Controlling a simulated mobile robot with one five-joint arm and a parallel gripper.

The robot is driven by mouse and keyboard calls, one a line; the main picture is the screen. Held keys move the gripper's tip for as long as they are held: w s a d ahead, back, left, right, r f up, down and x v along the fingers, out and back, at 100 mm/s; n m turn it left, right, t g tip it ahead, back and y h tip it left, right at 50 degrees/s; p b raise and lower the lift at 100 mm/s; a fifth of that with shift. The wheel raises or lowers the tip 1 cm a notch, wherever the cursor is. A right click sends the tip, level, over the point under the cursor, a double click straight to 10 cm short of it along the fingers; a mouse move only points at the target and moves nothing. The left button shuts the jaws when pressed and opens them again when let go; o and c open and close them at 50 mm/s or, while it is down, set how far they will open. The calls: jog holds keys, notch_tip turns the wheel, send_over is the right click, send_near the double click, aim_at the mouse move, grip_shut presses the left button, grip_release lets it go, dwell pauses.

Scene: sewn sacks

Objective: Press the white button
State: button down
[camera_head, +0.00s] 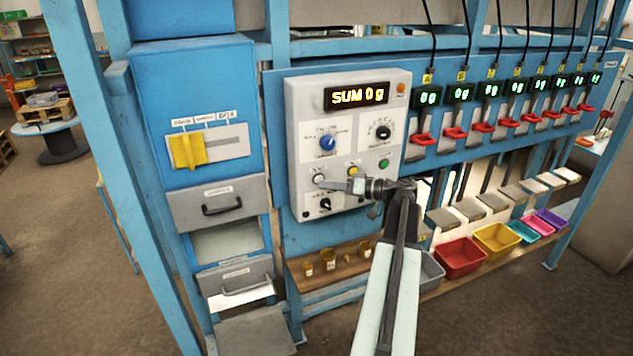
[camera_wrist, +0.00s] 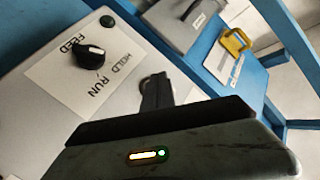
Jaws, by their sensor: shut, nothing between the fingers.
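The white button (camera_head: 319,179) is a small round button with a dark rim on the left of the pale control panel (camera_head: 398,85). My gripper (camera_head: 330,183) is shut and empty, its tip just right of the white button in the head view. I cannot tell whether the tip touches the button or the panel. In the wrist view my shut fingers (camera_wrist: 157,93) stand in front of the panel, with part of a ring-like edge behind them. The white button itself is not clearly visible there.
A yellow button (camera_head: 353,171), a green button (camera_head: 384,163) and a blue dial (camera_head: 327,142) share the panel. A yellow handle (camera_head: 187,150) is at left.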

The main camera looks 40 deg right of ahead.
jog(key=s, duration=0.1)
jog(key=s+a, duration=0.1)
jog(key=s, duration=0.1)
jog(key=s+a, duration=0.1)
jog(key=shift+s, duration=0.35)
dwell(0.7)
